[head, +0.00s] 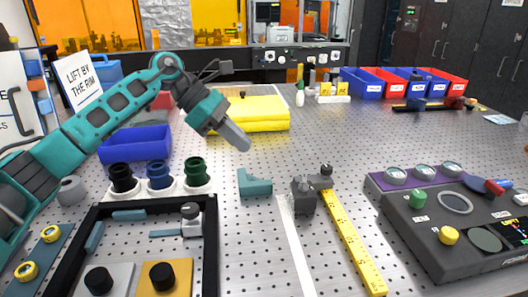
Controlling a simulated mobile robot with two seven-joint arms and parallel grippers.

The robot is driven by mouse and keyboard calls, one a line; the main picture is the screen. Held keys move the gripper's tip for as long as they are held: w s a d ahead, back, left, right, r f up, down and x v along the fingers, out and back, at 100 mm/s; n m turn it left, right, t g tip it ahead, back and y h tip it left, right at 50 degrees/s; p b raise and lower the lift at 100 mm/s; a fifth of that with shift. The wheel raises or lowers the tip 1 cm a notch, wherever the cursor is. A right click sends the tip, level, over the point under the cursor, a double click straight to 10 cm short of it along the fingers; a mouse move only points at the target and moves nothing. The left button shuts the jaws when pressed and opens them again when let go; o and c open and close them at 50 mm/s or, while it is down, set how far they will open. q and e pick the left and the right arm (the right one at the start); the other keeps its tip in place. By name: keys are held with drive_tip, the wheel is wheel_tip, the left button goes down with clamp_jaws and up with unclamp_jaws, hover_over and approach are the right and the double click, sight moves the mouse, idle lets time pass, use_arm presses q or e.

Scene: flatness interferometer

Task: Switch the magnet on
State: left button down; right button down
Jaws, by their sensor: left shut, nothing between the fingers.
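My left gripper (240,140) reaches in from the left and hangs in the air above the perforated bench, in front of a yellow stack. Its fingers are shut and hold nothing. A dark grey block with a small round-topped post (304,198) stands near the middle, at the far end of a yellow ruler; it may be the magnet, but I cannot tell. A smaller grey fixture with a round top (190,217) sits in the black frame at the lower left. No switch position can be read. My right gripper is out of view.
A teal angled block (254,184) lies below the gripper. The yellow ruler (352,235) runs toward the front. A dark control box (440,245) with knobs stands at the right. Black, blue and green cups (158,175) stand at the left. Blue and red bins (363,83) line the back.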

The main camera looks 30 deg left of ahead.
sight(304, 183)
use_arm(q)
drive_tip(key=x, duration=0.8)
drive_tip(key=shift+d+f, duration=0.25)
drive_tip(key=shift+d, duration=0.05)
drive_tip(key=shift+w+d+f+p, duration=0.1)
drive_tip(key=shift+w+d+p, duration=0.15)
drive_tip(key=shift+d, duration=0.4)
drive_tip(key=shift+w+d+p, duration=0.15)
drive_tip(key=shift+w+d, duration=0.1)
drive_tip(key=shift+d, duration=0.45)
drive_tip(key=shift+w+d+f+p, duration=0.1)
drive_tip(key=shift+w+d+p, duration=0.1)
drive_tip(key=shift+d, duration=0.45)
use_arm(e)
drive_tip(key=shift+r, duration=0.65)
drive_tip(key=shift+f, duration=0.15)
